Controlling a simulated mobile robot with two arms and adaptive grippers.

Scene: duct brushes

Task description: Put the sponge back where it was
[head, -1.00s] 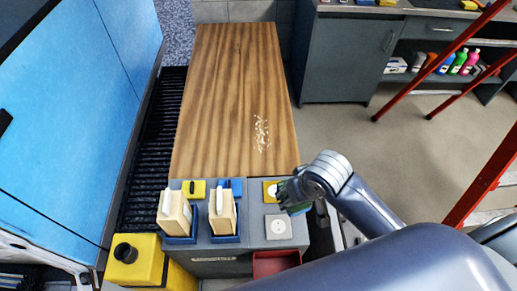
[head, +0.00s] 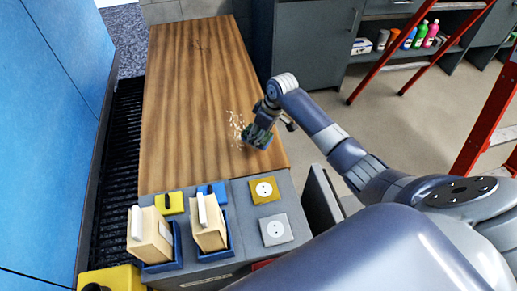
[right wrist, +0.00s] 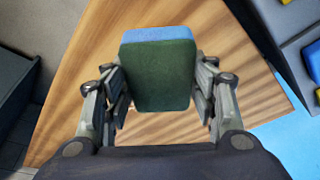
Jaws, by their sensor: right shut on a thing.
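The sponge (head: 257,137) has a dark green face and a blue layer. In the right wrist view, the sponge (right wrist: 158,75) sits between both fingers of my right gripper (right wrist: 160,95), which is shut on it. In the head view, my right gripper (head: 262,122) holds the sponge over the right side of the wooden table, just right of the pale crumbs (head: 235,128). I cannot tell whether it touches the tabletop. On the grey holder (head: 245,226) at the table's near end are a yellow square (head: 265,189) and a grey square (head: 276,230), each with a white disc. My left gripper is out of view.
Two wooden-block brushes (head: 150,235) (head: 209,225) stand in blue holders at the near left. A yellow block (head: 169,203) and a blue block (head: 213,190) lie behind them. Red ladder legs (head: 375,72) stand right of the table. The tabletop (head: 190,90) is mostly clear.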

